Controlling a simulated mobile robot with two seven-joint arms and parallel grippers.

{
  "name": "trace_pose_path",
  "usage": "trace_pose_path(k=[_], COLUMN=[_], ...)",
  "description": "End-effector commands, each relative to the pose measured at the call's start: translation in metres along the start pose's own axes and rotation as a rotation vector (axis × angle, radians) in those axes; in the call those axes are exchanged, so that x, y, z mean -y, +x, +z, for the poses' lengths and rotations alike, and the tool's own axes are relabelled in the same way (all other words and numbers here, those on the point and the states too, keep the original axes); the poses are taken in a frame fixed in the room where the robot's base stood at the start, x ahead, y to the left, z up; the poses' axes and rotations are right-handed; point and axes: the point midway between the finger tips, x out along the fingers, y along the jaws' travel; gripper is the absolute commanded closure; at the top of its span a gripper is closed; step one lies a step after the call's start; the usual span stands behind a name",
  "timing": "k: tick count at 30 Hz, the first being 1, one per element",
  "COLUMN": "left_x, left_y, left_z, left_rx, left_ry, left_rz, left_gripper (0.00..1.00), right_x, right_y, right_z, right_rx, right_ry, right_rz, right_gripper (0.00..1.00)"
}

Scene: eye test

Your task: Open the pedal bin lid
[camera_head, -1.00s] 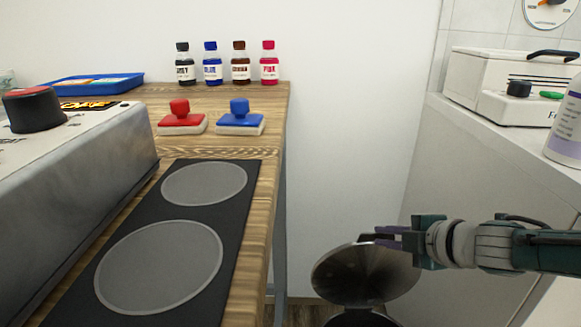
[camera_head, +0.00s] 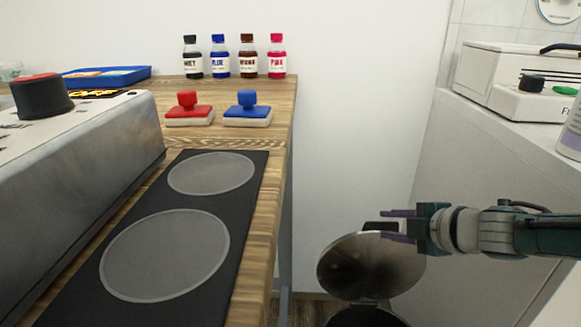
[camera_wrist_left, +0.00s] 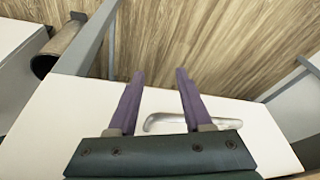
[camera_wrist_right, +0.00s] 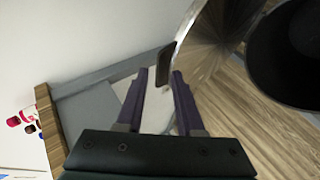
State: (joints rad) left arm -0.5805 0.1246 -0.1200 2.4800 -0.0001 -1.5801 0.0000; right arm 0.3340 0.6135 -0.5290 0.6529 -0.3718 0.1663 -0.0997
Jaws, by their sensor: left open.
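The pedal bin (camera_head: 365,317) stands on the floor in the gap right of the wooden counter, only its dark top showing. Its round metal lid (camera_head: 365,268) is raised, tilted up above the opening. The right wrist view shows the lid (camera_wrist_right: 203,55) and the dark bin (camera_wrist_right: 292,50) too. My right gripper (camera_head: 388,225) is open at the lid's upper edge. Its fingers stand apart on either side of the lid's dark tab (camera_wrist_right: 160,65). My left gripper (camera_wrist_left: 159,72) is open and empty, over a white panel with a silver recessed handle.
The wooden counter (camera_head: 262,205) with a black hob (camera_head: 240,215) is at left. Red (camera_head: 188,110) and blue (camera_head: 248,110) stamps and several bottles stand at its back. A white cabinet (camera_head: 470,170) bounds the right side.

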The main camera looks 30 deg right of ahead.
Motion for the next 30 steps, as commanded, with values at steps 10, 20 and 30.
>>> trace_pose_path(k=[10, 20, 30], left_x=[0.001, 0.003, 0.003], left_y=[-0.019, -0.085, -0.136], left_z=[-0.006, -0.027, -0.044], left_rx=[0.0, 0.0, -0.002], left_ry=[0.001, -0.002, -0.009], left_rz=[-0.001, 0.002, 0.007], left_gripper=[0.5, 0.5, 0.5], right_x=[-0.018, -0.083, -0.143], right_y=[-0.012, -0.059, -0.103], right_z=[-0.005, -0.024, -0.042], right_rx=[0.0, -0.002, -0.002], right_ry=[0.0, -0.002, -0.002], right_rz=[0.001, 0.0, -0.001], right_gripper=[0.64, 0.64, 0.64])
